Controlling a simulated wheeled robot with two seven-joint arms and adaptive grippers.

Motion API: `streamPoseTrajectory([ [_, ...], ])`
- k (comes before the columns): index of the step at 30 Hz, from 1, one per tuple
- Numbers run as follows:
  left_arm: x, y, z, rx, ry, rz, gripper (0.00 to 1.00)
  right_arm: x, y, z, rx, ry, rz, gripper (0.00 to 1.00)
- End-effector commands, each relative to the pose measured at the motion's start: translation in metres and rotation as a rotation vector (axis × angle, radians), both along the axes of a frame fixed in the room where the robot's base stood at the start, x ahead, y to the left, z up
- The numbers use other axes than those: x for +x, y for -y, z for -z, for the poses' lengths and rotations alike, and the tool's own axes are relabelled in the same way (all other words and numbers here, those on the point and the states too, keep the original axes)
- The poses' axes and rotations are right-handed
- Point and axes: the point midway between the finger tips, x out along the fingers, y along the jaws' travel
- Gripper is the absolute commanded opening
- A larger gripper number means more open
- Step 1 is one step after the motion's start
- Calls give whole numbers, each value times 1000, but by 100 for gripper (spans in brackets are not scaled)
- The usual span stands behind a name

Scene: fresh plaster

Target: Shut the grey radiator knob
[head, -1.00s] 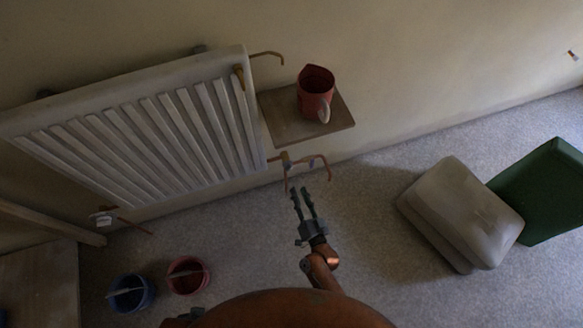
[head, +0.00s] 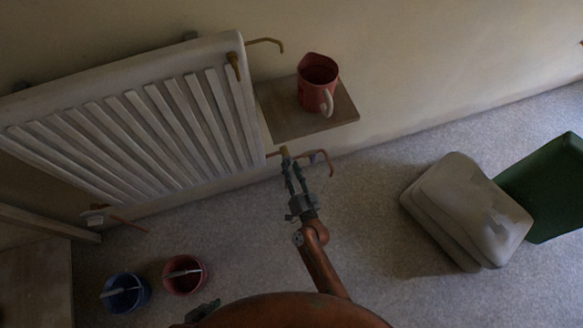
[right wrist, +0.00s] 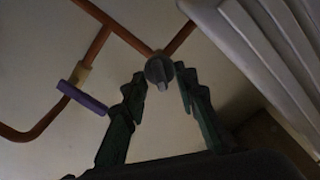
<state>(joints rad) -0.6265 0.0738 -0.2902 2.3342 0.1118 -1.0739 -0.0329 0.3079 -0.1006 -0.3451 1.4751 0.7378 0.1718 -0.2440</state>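The grey knob (right wrist: 159,70) sits on a copper pipe joint beside the radiator in the right wrist view, its raised grip bar pointing roughly down the picture. My right gripper (right wrist: 160,73) is open, with one fingertip on each side of the knob, very close to it; I cannot tell whether they touch. In the head view the right gripper (head: 289,160) reaches the pipework at the radiator's lower right corner and hides the knob. My left gripper (head: 203,312) shows only partly at the bottom edge, its fingers unclear.
The white radiator (head: 130,125) hangs on the wall. A purple lever (right wrist: 82,98) sits on a neighbouring pipe. A shelf (head: 290,124) holds a red jug (head: 317,80). Blue (head: 124,295) and red (head: 184,275) buckets, a grey cushion-like block (head: 465,210) and a green box (head: 550,190) stand on the floor.

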Motion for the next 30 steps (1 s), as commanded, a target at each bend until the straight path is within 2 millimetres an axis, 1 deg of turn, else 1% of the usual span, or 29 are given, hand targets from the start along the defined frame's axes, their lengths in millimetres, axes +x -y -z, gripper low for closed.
streamPoseTrajectory([
  [2, 0, 0, 0, 0, 0, 0, 40, 0, 0, 0, 0, 0, 0, 26],
  [13, 0, 0, 0, 1, -1, 0, 40, 0, 0, 0, -1, 0, 0, 1],
  [25, 0, -1, 0, 1, -2, 0, 40, -1, 1, 0, 6, -3, 1, 0],
  [30, -1, -1, -1, 4, -6, 1, 40, 0, 1, 0, 49, -16, 0, 0],
])
